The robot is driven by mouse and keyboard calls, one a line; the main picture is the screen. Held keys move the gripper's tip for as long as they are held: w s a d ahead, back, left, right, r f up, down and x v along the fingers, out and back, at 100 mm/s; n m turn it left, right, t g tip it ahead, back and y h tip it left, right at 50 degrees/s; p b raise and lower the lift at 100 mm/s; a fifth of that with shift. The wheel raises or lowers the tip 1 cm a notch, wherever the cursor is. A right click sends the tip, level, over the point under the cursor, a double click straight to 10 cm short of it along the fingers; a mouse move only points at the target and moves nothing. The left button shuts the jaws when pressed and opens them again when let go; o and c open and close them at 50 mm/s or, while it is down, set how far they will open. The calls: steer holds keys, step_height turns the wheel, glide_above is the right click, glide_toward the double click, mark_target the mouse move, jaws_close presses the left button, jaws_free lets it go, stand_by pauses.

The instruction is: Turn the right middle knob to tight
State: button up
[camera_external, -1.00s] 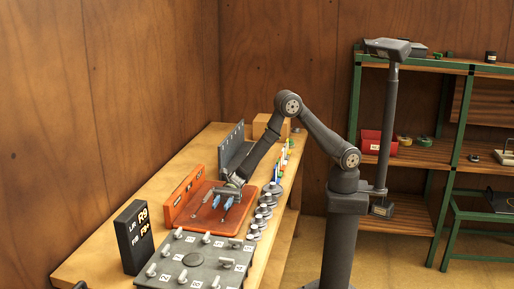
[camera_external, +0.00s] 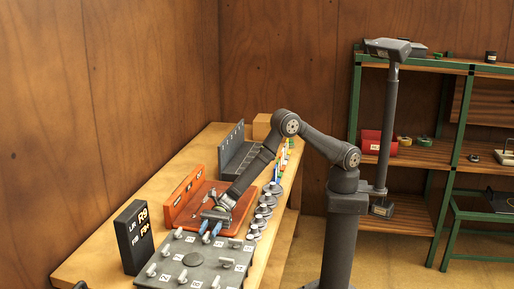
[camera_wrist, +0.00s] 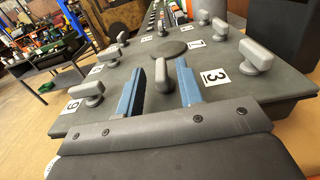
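The grey control panel (camera_external: 205,262) lies on the bench, with several light grey lever knobs and number labels around a round disc (camera_external: 193,260). In the wrist view a knob (camera_wrist: 160,98) shows between the two blue fingers of my gripper (camera_wrist: 172,66). The fingers are apart and empty; I cannot tell whether they are level with that knob or above it. A label "3" (camera_wrist: 214,76) is just right of it. In the external view my gripper (camera_external: 210,232) hangs over the panel's back edge, near a back-row knob (camera_external: 206,238). Which knob is the right middle one is unclear.
An orange tray (camera_external: 188,208) lies behind the panel. A black display box (camera_external: 133,237) stands to its left. Several round weights (camera_external: 263,211) line the bench's right edge. In the wrist view other knobs (camera_wrist: 260,54) stand up on both sides of my fingers.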

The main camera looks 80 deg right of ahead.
mark_target(206, 237)
steer(key=shift+a, duration=1.3)
jaws_close()
steer(key=shift+t, duration=0.3)
steer(key=m+t, duration=0.2)
steer(key=shift+s+a+r+t, duration=0.1)
steer(key=shift+t, duration=0.2)
steer(key=shift+m+t+h, duration=0.7)
steer(key=shift+m+t, duration=0.6)
steer(key=shift+t, duration=0.6)
